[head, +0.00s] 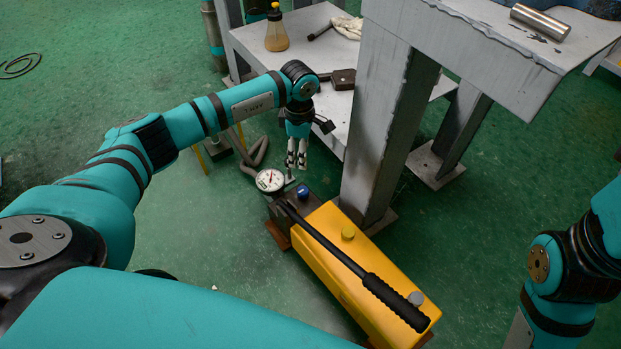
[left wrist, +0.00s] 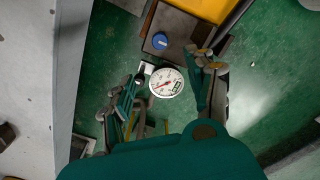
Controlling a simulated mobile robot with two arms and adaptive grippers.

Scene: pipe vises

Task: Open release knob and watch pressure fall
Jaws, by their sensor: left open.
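The yellow hand pump (head: 345,255) stands on the green floor, with a long black-gripped lever (head: 335,248) lying along its top. A blue knob (head: 302,192) sits on the dark block at its far end; it also shows in the left wrist view (left wrist: 160,41). A round white pressure gauge (head: 270,180) with a red needle is beside the block, and it faces up in the left wrist view (left wrist: 166,82); its reading is too small to tell. My left gripper (head: 297,160) is open and empty, pointing down above the gauge and knob, apparently touching neither. My right gripper is out of frame.
A grey steel bench leg (head: 385,120) rises close beside the pump. A lower shelf (head: 280,60) holds an amber bottle (head: 276,32) and tools. A metal cylinder (head: 540,21) lies on the bench top. A hose (head: 252,155) runs behind the gauge. Floor left of the pump is clear.

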